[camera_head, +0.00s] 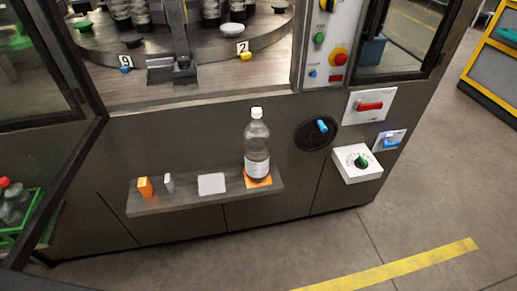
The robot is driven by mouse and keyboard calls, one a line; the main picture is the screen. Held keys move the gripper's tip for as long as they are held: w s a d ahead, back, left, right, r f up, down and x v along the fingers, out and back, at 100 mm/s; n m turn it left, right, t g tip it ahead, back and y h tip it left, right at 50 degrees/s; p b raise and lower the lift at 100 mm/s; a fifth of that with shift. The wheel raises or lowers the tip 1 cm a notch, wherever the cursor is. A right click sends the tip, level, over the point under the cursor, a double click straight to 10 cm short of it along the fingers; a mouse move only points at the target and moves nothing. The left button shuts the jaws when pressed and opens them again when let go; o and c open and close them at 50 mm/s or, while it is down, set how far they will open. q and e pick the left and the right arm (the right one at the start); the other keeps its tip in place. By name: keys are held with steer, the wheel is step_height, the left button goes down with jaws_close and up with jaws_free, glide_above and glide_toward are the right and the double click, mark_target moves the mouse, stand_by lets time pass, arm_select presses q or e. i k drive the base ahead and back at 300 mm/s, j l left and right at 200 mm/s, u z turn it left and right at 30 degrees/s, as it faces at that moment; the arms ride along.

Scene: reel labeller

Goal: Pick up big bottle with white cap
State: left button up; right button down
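A big clear bottle with a white cap (257,150) stands upright on an orange pad (262,183) at the right part of a grey shelf (222,199). The bottle has a whitish label on its lower part. The shelf sticks out from the front of the machine. Neither of my grippers shows in the head view.
On the same shelf are a white flat piece (211,184), a small grey-white block (169,183) and an orange block (145,188). A blue-handled round dial (317,133) and white switch boxes sit right of the bottle. An open door frame (75,165) is at left. Floor in front is clear.

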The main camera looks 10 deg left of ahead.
mark_target(257, 135)
steer(key=i+l+u, duration=0.15)
steer(key=l, duration=0.25)
steer(key=i+l+u, duration=0.15)
steer(key=l, duration=0.25)
steer(key=i+l+u, duration=0.15)
steer(key=l, duration=0.3)
steer(key=i+l+u, duration=0.15)
steer(key=l, duration=0.3)
steer(key=i+l+u, duration=0.15)
steer(key=l, duration=0.3)
steer(key=k, duration=0.05)
